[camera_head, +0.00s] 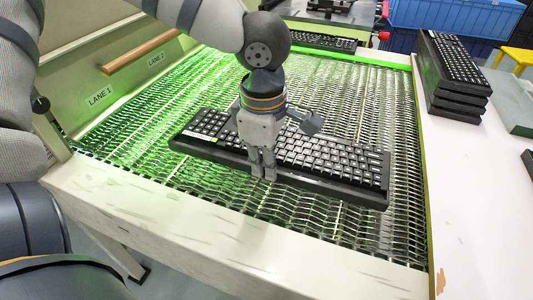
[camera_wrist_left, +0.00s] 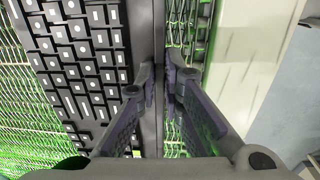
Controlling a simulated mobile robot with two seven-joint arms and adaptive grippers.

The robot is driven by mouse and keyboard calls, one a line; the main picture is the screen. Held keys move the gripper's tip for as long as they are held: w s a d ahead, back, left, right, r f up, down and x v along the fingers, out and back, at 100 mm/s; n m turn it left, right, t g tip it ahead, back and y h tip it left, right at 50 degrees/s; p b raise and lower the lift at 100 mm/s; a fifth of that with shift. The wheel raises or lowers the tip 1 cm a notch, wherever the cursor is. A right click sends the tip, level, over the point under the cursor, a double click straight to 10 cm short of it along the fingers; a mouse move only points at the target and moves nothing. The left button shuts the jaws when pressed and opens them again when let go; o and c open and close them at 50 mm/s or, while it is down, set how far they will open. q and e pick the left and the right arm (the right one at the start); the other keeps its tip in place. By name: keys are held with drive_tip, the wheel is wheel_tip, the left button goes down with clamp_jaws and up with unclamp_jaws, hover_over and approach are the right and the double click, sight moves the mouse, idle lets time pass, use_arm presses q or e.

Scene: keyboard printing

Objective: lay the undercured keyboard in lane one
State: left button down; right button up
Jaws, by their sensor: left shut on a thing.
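A black keyboard (camera_head: 335,160) with light key legends lies lengthwise across the green-lit metal mesh belt (camera_head: 400,232), near its front end. My left gripper (camera_head: 263,176) comes down over the keyboard's near long edge and is shut on it. In the left wrist view the fingers (camera_wrist_left: 162,88) pinch the rim of the keyboard (camera_wrist_left: 75,62), with mesh on both sides. I cannot tell whether the keyboard rests on the belt or hangs just above it. The LANE 1 label (camera_head: 100,97) is on the left panel, nearer than the LANE 2 label (camera_head: 156,60). My right gripper is out of view.
A pale front ledge (camera_head: 200,235) borders the belt. Another keyboard (camera_head: 322,41) lies at the belt's far end. A stack of keyboards (camera_head: 455,88) stands on the white table (camera_head: 475,200) at the right. Blue crates (camera_head: 450,22) are behind. The belt's middle is clear.

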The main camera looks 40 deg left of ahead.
use_arm(q)
drive_tip(key=shift+f, duration=2.95)
drive_tip(key=shift+f, duration=0.35)
drive_tip(key=c, duration=1.6)
unclamp_jaws()
drive_tip(key=shift+c, duration=0.2)
drive_tip(key=shift+r, duration=3.5)
